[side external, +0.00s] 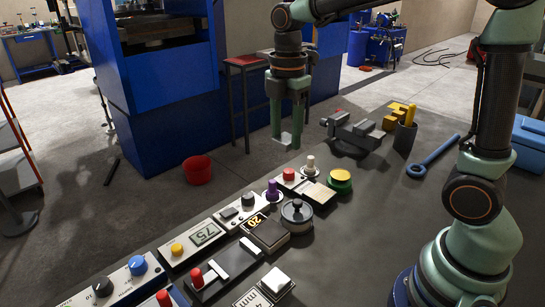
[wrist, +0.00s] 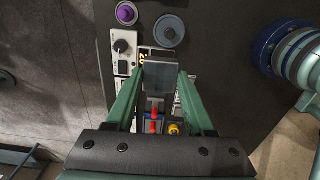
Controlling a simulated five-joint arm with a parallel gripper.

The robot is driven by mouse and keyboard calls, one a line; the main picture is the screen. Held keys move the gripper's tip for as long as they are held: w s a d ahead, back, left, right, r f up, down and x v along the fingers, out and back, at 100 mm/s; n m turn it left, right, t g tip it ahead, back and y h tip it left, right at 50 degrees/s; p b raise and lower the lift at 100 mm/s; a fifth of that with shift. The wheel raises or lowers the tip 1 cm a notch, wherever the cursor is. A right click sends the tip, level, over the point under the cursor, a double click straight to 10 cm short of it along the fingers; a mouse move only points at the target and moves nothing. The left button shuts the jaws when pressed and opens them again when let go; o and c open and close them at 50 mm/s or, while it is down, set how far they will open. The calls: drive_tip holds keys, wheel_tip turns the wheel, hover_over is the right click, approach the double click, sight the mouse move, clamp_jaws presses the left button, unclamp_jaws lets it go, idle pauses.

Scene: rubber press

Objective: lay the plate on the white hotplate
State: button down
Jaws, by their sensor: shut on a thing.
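My gripper (side external: 284,128) hangs in the air near the bench's back edge, pointing down. It is shut on a thin grey plate (wrist: 160,76), seen between the fingertips in the wrist view. In the side view the plate (side external: 284,139) shows as a small pale piece at the fingertips, apart from the bench devices. I cannot tell for sure which device is the white hotplate. A pale flat-topped unit (side external: 316,193) stands beside a red button, and a small white block (side external: 277,281) sits at the front.
A dark lidded round thing (side external: 296,212), a purple knob (side external: 272,192) and a yellow-topped button (side external: 340,180) crowd the bench among control boxes. A grey vise (side external: 354,134), a cup of yellow pieces (side external: 405,137) and a blue spanner (side external: 433,156) lie to the right. The right-hand bench is mostly clear.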

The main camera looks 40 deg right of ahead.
hover_over(270, 231)
wheel_tip(270, 231, down, 20)
idle(0.5)
drive_tip(key=shift+f, duration=0.15)
drive_tip(key=shift+c, duration=1.4)
unclamp_jaws()
